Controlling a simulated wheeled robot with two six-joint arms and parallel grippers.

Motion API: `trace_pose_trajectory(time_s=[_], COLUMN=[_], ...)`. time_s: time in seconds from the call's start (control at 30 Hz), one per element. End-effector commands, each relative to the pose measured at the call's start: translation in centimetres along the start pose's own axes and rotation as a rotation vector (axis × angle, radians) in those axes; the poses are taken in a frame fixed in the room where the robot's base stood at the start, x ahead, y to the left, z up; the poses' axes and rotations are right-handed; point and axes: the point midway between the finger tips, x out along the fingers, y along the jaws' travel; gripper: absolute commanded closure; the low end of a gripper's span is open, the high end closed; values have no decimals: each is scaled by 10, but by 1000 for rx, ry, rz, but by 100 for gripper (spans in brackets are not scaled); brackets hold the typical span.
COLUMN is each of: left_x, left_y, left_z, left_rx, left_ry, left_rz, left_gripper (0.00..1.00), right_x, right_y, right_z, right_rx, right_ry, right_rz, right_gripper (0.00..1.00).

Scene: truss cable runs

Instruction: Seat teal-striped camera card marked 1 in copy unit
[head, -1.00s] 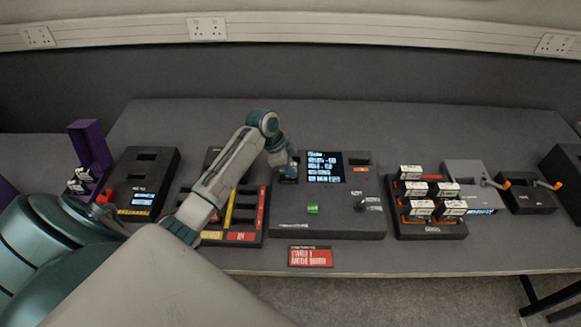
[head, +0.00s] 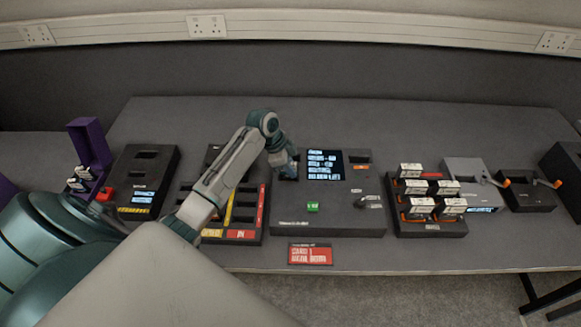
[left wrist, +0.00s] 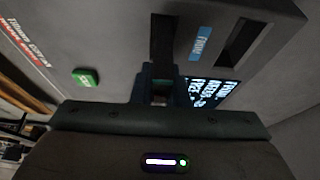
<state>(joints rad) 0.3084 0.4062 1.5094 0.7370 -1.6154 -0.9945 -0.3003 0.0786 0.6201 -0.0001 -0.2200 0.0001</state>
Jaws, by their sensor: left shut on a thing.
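The copy unit (head: 325,218) is the wide dark box in the middle of the table, with a lit screen (head: 324,165) and a green button (head: 313,208). My left gripper (head: 288,172) is low at the unit's upper left, beside the screen. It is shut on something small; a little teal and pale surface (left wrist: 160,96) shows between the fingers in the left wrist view. I take this for the card, but its stripe and number cannot be read. The gripper hides how far it sits in the slot. My right gripper is not in view.
A rack (head: 428,228) with several white-labelled cards stands to the right. A tray with yellow and red labels (head: 240,234) stands left, under my arm. A red sign (head: 310,254) lies at the front edge. A purple holder (head: 90,150) is at far left.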

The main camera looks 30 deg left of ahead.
Motion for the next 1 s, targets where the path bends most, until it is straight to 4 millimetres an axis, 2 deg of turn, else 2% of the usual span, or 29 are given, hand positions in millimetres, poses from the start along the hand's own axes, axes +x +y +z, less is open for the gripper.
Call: trace_pose_trajectory(time_s=[1.0], left_x=[7], left_y=[0], left_z=[3], left_rx=[0], left_ry=[0], left_rz=[0], left_gripper=[100], right_x=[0], right_y=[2], right_z=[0], right_rx=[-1], right_ry=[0], right_rz=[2], right_gripper=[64])
